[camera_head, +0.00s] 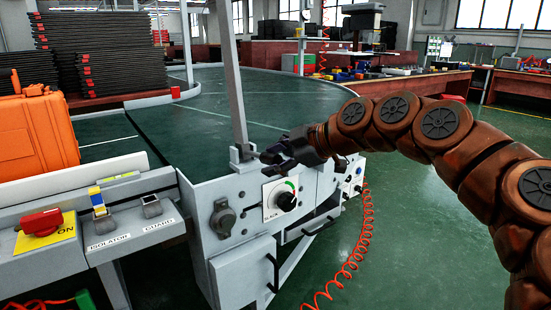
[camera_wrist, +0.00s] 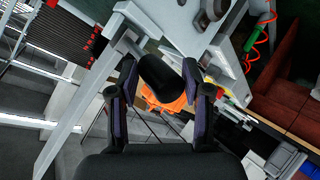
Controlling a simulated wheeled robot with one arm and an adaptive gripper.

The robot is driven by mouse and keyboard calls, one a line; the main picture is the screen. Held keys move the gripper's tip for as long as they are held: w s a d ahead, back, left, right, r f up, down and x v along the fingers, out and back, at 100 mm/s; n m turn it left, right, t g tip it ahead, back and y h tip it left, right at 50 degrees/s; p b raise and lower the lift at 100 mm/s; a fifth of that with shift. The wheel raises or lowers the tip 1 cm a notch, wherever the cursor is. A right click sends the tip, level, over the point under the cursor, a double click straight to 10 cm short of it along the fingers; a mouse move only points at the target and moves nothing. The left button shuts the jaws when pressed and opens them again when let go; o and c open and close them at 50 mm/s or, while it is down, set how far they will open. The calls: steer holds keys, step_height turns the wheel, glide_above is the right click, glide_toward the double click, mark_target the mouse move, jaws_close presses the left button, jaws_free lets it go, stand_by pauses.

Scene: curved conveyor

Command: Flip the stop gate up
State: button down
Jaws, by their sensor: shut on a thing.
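The stop gate appears to be the long grey bar (camera_head: 229,75) rising from a bracket at the conveyor's edge. It stands nearly upright, leaning slightly left at its top. In the wrist view the bar (camera_wrist: 82,100) runs down to the lower left. My gripper (camera_head: 272,156) is just right of the bar's foot, above the dial panel. In the wrist view my gripper (camera_wrist: 160,70) has its two fingers on either side of a black cylindrical handle (camera_wrist: 158,82) and is shut on it.
A black dial (camera_head: 286,201) is on the panel below my gripper. A red coiled hose (camera_head: 362,240) hangs to the right. An orange case (camera_head: 38,135) and a control box with a red switch (camera_head: 40,222) stand at left. The conveyor belt (camera_head: 215,115) looks mostly clear.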

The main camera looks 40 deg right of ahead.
steer(key=c, duration=0.9)
jaws_free()
steer(key=shift+a+f, duration=0.3)
steer(key=shift+f, duration=0.55)
steer(key=shift+o, duration=0.2)
steer(key=shift+r, duration=0.15)
steer(key=shift+w+d+r, duration=0.1)
steer(key=shift+d+r, duration=0.05)
steer(key=shift+r, duration=0.25)
